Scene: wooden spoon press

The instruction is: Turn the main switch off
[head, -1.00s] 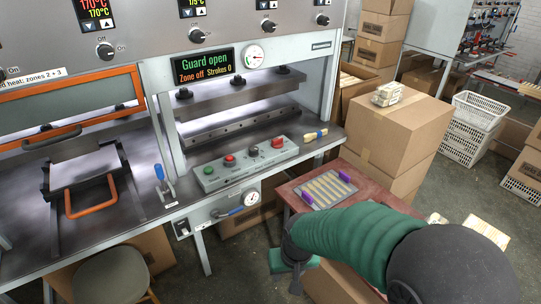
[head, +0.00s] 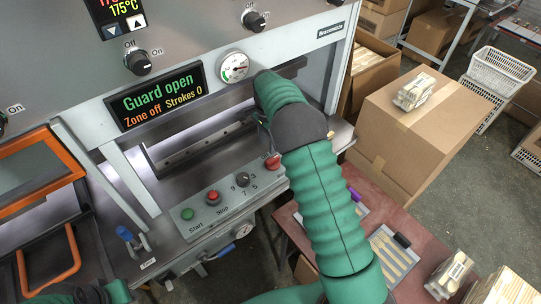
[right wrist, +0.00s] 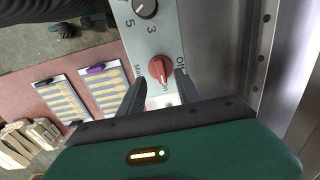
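The main switch is a red knob (head: 272,162) at the right end of the grey control panel (head: 225,203). In the right wrist view the red knob (right wrist: 160,70) sits beside "Main", "Off" and "On" lettering, with its pale line roughly upright in the picture. My right gripper (right wrist: 162,88) is open, its two dark fingers apart on either side of the knob's near edge; contact cannot be told. In the head view the right gripper (head: 263,128) is just above the knob, partly hidden by its wrist. Green parts of my left arm show at the bottom left; its fingertips cannot be made out.
The panel also holds a green start button (head: 187,214), a red stop button (head: 212,197) and a black dial (head: 242,180). The press frame stands close behind. A red table (head: 420,245) with trays of wooden sticks and a cardboard box (head: 425,120) are at the right.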

